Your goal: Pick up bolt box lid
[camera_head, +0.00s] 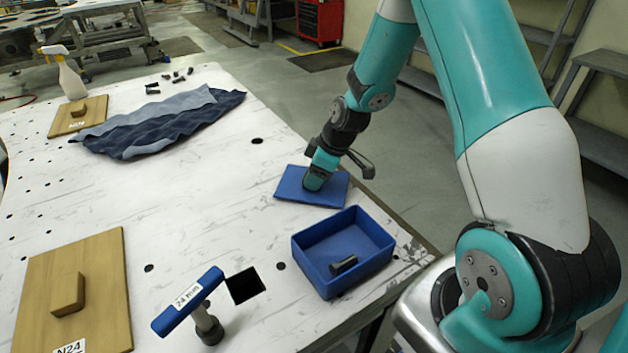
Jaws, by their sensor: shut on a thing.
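The bolt box lid (325,194) is a flat blue rectangle near the right edge of the white table, just behind the open bolt box. My gripper (314,186) points down at the left part of the lid and is shut on it. The fingertips are largely hidden by the gripper body. The lid looks flat and at or very near the table surface; I cannot tell whether there is a gap under it. The blue bolt box (377,263) stands open in front of the lid, with a dark bolt (343,265) lying inside.
A blue-handled tool marked 24 mm (187,302) stands beside a square hole (244,285). A wooden cover marked N24 (100,280) lies front left. A blue cloth (160,125), a smaller wooden cover (78,117), a spray bottle (70,78) and dark bolts lie farther back. The table's middle is clear.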

